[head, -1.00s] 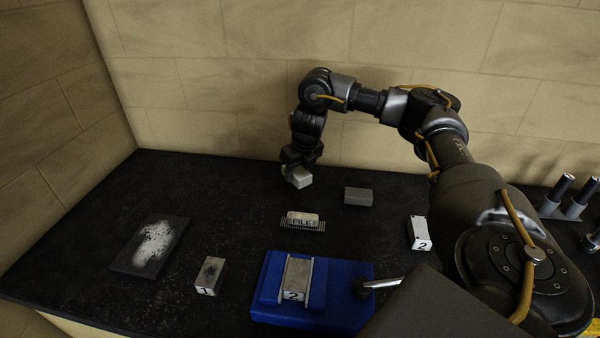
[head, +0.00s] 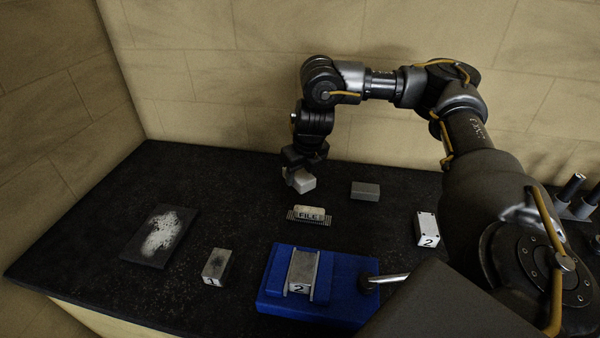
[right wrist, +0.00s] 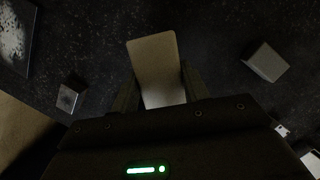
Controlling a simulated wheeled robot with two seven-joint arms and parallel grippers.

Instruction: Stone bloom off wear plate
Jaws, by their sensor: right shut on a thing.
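My right gripper (head: 300,168) points down near the back of the bench. It is shut on a pale stone block (head: 303,182), which also shows between the fingers in the right wrist view (right wrist: 152,62). Whether the block touches the bench is unclear. A grey metal block marked 2 (head: 303,270) sits in a blue vise (head: 345,275) at the front. A metal block marked 1 (head: 216,264) stands left of the vise. Another light block marked 2 (head: 427,229) stands to the right. My left gripper is not in view.
A dark plate with white powder (head: 162,236) lies at the left. The vise handle (head: 388,278) sticks out rightward. Stone walls close the back and left.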

